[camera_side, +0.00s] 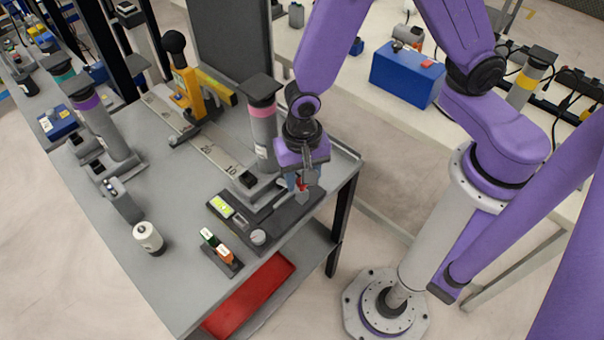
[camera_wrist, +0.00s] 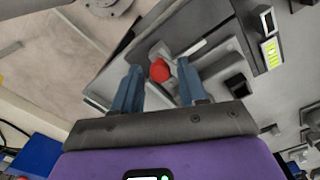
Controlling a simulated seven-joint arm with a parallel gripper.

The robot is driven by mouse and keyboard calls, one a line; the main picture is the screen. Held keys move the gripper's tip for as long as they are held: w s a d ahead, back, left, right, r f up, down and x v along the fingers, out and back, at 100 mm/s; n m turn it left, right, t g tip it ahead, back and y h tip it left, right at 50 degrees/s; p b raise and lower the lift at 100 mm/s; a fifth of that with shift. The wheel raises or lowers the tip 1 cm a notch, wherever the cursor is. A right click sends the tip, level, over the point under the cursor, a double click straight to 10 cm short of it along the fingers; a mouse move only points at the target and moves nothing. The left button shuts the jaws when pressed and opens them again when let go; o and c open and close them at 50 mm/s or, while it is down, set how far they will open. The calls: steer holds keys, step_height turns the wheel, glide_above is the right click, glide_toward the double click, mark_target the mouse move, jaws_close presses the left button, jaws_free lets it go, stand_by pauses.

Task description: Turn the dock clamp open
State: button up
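The dock (camera_side: 280,218) is a dark flat base at the right front of the grey bench, with a lit green display (camera_side: 221,206). The display also shows in the wrist view (camera_wrist: 270,52). The clamp's red knob (camera_wrist: 160,70) shows in the wrist view between my blue fingertips. My gripper (camera_side: 302,187) is over the dock's right end, pointing down. In the wrist view my gripper (camera_wrist: 158,68) is open, with a gap on each side of the knob. The rest of the clamp is mostly hidden in the side view by my fingers.
A grey upright tool with a pink band (camera_side: 263,128) stands close left of my gripper. A small block with green and orange switches (camera_side: 220,250) and a white cylinder (camera_side: 149,238) are at the front. A red tray (camera_side: 250,297) lies below the bench edge.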

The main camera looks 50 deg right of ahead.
jaws_close()
steer(key=n, duration=0.7)
steer(key=shift+n, duration=0.3)
steer(key=n, duration=0.3)
steer(key=shift+n, duration=2)
